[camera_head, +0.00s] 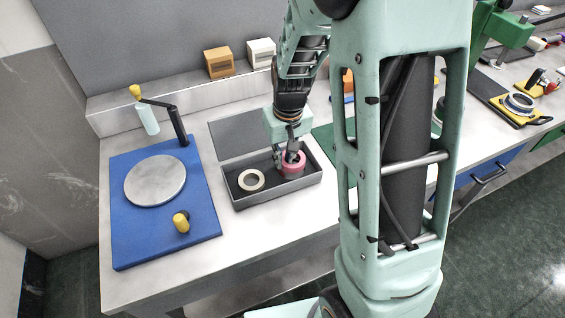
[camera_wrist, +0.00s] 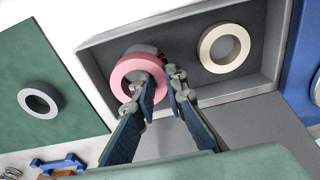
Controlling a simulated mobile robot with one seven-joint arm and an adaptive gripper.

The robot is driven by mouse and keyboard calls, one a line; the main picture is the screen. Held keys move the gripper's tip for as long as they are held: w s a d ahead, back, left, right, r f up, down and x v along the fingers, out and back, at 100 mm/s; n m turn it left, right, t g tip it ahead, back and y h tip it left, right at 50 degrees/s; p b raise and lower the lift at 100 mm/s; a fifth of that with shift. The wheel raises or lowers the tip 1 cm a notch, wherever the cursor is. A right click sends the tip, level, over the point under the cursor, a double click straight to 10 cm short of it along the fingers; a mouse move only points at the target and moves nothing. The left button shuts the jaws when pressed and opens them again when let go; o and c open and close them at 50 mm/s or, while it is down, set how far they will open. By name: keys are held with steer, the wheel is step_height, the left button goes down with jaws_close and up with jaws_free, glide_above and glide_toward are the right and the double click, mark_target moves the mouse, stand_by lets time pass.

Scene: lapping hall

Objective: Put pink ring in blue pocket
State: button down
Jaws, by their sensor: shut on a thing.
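The pink ring (camera_head: 292,168) is at the right end of the grey open box (camera_head: 273,197). It also shows in the wrist view (camera_wrist: 127,70), where it overlaps the box's wall. My gripper (camera_wrist: 163,80) is shut on the ring's near right side, with one finger in front of its hole and the other beside its outer edge. I cannot tell whether the ring touches the box floor. A pale round part shows behind it. A cream ring (camera_head: 251,180) lies flat in the box's left half. I cannot make out a blue pocket.
Orange (camera_head: 218,62) and white blocks stand on the back ledge.

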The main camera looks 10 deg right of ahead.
mark_target(285, 165)
steer(key=shift+a+f, duration=0.1)
steer(key=shift+f, duration=1.5)
steer(key=shift+f, duration=0.1)
steer(key=shift+w+f+b, duration=0.1)
steer(key=shift+f+b, duration=0.1)
steer(key=shift+b, duration=0.2)
steer(key=c, duration=2)
jaws_free()
steer(key=shift+r, duration=0.1)
steer(key=shift+o, duration=0.2)
step_height(285, 165, up, 12)
steer(key=s+p, duration=0.1)
steer(key=shift+s+r+p, duration=0.15)
steer(key=shift+s+p, duration=0.1)
steer(key=shift+p, duration=0.1)
